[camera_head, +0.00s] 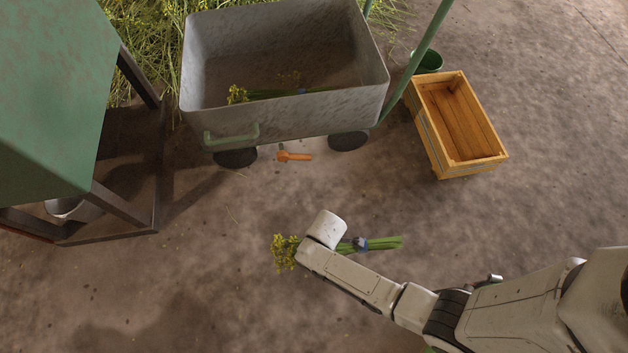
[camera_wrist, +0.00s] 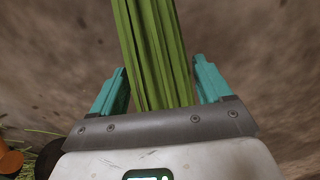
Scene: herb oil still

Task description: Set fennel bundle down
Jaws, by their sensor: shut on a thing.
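The fennel bundle (camera_head: 385,243) has green stalks, a blue-grey tie and yellow flower heads at its left end. It lies level across the end of my arm, over bare ground in front of the cart. My gripper (camera_wrist: 160,82) has teal fingers on both sides of the green stalks (camera_wrist: 155,45) and is shut on the bundle. In the head view my wrist covers the fingers and the middle of the bundle. I cannot tell how far the bundle is above the ground.
A grey metal cart (camera_head: 290,118) holds another yellow-flowered bundle (camera_head: 262,94). An orange object (camera_head: 294,156) shows by its wheels. An empty wooden crate (camera_head: 433,140) and a green bucket (camera_head: 428,62) are right. A green machine (camera_head: 55,100) stands left. Ground around the held bundle is clear.

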